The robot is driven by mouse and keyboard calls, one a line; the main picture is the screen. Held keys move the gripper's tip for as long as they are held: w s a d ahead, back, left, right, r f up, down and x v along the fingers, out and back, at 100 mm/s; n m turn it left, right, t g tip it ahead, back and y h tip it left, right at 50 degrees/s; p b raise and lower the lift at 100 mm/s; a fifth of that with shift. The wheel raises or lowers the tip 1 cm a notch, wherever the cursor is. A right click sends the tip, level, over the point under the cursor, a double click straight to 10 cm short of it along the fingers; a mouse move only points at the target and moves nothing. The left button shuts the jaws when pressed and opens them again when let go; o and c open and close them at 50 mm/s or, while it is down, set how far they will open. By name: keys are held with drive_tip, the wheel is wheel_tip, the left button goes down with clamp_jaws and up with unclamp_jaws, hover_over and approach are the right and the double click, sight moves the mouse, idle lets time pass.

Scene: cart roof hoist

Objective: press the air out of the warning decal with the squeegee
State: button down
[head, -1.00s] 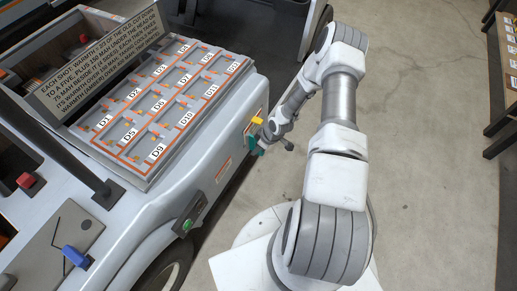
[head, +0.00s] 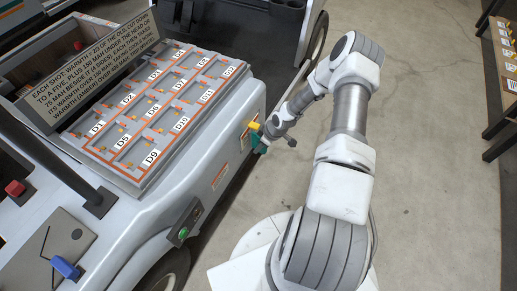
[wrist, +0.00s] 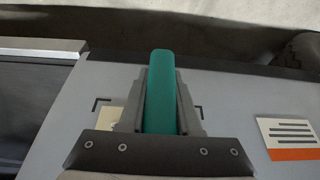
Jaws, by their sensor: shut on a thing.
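My gripper (head: 263,137) is shut on the teal squeegee (wrist: 161,92), beside the cart's grey side panel. The squeegee also shows in the head view (head: 260,147) as a small teal patch. The warning decal (head: 246,138), pale with an orange edge, is on the side panel by the gripper. In the wrist view only a pale piece (wrist: 111,117) shows left of the fingers, between black corner marks; the gripper and squeegee hide the rest. I cannot tell whether the squeegee's edge touches the decal. A yellow piece (head: 254,126) shows just above the gripper.
A second label (wrist: 290,136) with dark lines and an orange band is on the panel to the right. The cart top holds a tray (head: 133,180) of labelled compartments and a text sign (head: 95,68). A shelf (head: 500,70) stands far right. The floor between is clear.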

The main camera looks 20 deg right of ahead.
drive_tip(key=shift+w+d+b, duration=1.95)
drive_tip(key=shift+w+d, duration=0.2)
drive_tip(key=shift+d, duration=0.25)
drive_tip(key=s+a+p, duration=0.2)
drive_tip(key=s+a, duration=0.4)
drive_tip(key=a, duration=0.2)
drive_tip(key=shift+s+p, duration=0.3)
drive_tip(key=shift+s, duration=0.1)
drive_tip(key=s+d+p, duration=0.1)
drive_tip(key=s+d, duration=0.3)
drive_tip(key=s, duration=0.1)
drive_tip(key=shift+s+d, duration=0.15)
drive_tip(key=shift+s, duration=0.15)
idle(0.4)
idle(0.5)
